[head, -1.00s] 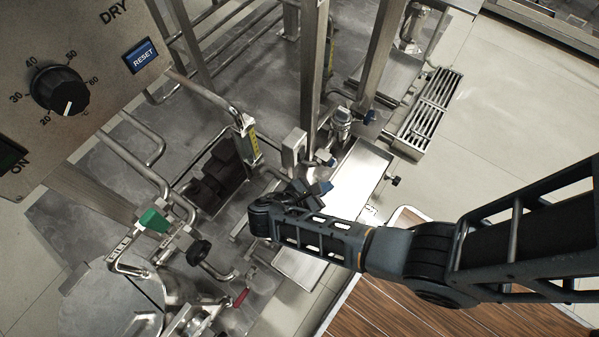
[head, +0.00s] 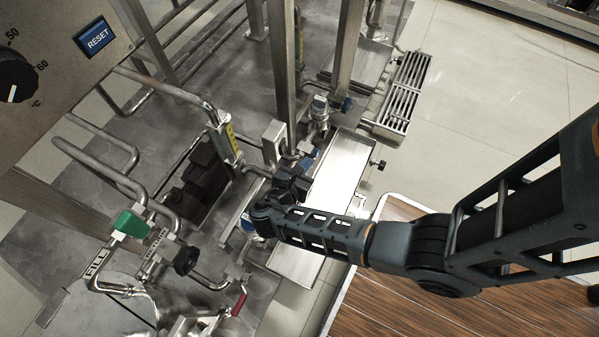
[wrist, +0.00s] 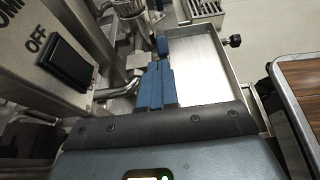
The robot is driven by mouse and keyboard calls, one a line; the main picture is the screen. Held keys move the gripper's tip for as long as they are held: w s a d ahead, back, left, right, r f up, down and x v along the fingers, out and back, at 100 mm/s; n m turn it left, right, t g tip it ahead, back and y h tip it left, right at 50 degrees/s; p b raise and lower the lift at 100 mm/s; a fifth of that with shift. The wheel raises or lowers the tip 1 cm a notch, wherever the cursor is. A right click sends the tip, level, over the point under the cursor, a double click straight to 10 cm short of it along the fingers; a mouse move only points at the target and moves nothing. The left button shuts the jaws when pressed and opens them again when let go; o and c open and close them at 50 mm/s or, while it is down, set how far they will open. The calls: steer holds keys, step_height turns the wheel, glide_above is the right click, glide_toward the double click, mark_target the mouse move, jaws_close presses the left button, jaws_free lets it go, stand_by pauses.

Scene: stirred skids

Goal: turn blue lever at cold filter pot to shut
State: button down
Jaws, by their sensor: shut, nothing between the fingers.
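My gripper (head: 303,172) is over the metal skid in the head view. In the wrist view its blue fingers (wrist: 157,72) are shut together with nothing between them. A small blue lever (wrist: 162,46) shows just beyond the fingertips, beside bare metal pipework. In the head view a blue patch (head: 311,157) shows right at the fingertips; lever and fingers are hard to tell apart there. I cannot tell whether they touch. Labels naming the pot are not readable.
A steel tray (head: 335,180) lies right of the fingers, with a black knob (head: 380,164) at its edge. An upright steel post (head: 285,70) stands behind. A box with an OFF switch (wrist: 68,62) is close on the left. Green (head: 130,223) and red (head: 239,304) handles are at lower left.

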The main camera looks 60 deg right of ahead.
steer(key=shift+d+f, duration=0.1)
steer(key=shift+d, duration=0.1)
stand_by(0.3)
steer(key=shift+d+r+y+p, duration=0.25)
steer(key=shift+r+y+p, duration=0.1)
steer(key=shift+p, duration=0.6)
steer(key=shift+d+r+p, duration=0.15)
steer(key=shift+r+p, duration=0.05)
steer(key=shift+p, duration=0.5)
steer(key=d+r+y+p, duration=0.1)
steer(key=p, duration=0.2)
steer(key=d+y+p, duration=0.1)
steer(key=y+p, duration=0.1)
steer(key=p, duration=0.2)
steer(key=d+r+y+p, duration=0.1)
steer(key=p, duration=0.2)
steer(key=shift+d+r+y, duration=0.25)
steer(key=shift+d+r, duration=0.05)
steer(key=shift+d, duration=0.05)
steer(key=shift+w+d+p, duration=0.1)
steer(key=shift+d+p, duration=0.55)
steer(key=shift+d, duration=0.15)
